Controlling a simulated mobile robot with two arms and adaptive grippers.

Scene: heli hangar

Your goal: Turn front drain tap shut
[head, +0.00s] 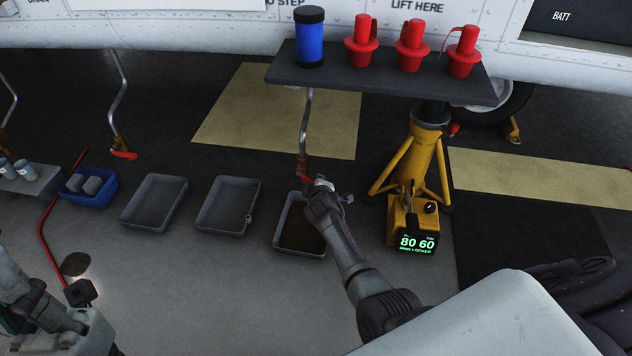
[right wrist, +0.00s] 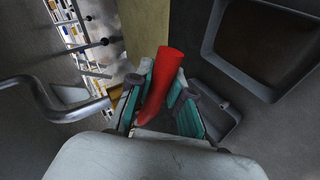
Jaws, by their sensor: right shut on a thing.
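The front drain tap (head: 302,163) is a brass-coloured fitting at the lower end of a bent metal pipe (head: 305,118), above a grey tray. My right gripper (head: 322,186) is at this tap and covers most of its handle in the head view. In the right wrist view the red tap handle (right wrist: 160,85) stands between the teal-padded fingers of my right gripper (right wrist: 160,100), which is shut on it. The metal pipe (right wrist: 55,108) comes in from the left there. My left arm shows at the head view's lower left; its finger state is unclear.
The grey tray (head: 279,238) under the tap holds dark brown contents. Two other trays (head: 153,201) (head: 227,205) look empty. A yellow jack (head: 418,160) stands close right of my right forearm. A dark shelf (head: 375,82) with red plugs and a blue canister hangs above.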

